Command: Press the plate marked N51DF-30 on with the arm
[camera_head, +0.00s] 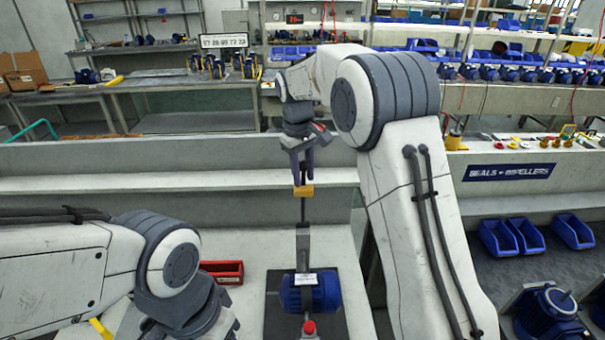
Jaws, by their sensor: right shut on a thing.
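My right gripper (303,180) points down and is shut on the yellow grip (303,191) at the top of a dark upright lever. The lever runs down to a grey press head (303,243). Below it a blue motor (325,291) lies on a dark base plate (277,317). A small pale plate (305,279) is on top of the motor, under the press head; its marking is too small to read. I cannot tell whether the head touches it. My left arm's links show at lower left, but its gripper is out of view.
A red knob (309,327) stands in front of the motor. A red bin (224,271) is to its left. Blue bins (525,235) and another blue motor (550,314) are at the right. A raised grey ledge (150,184) runs behind the work surface.

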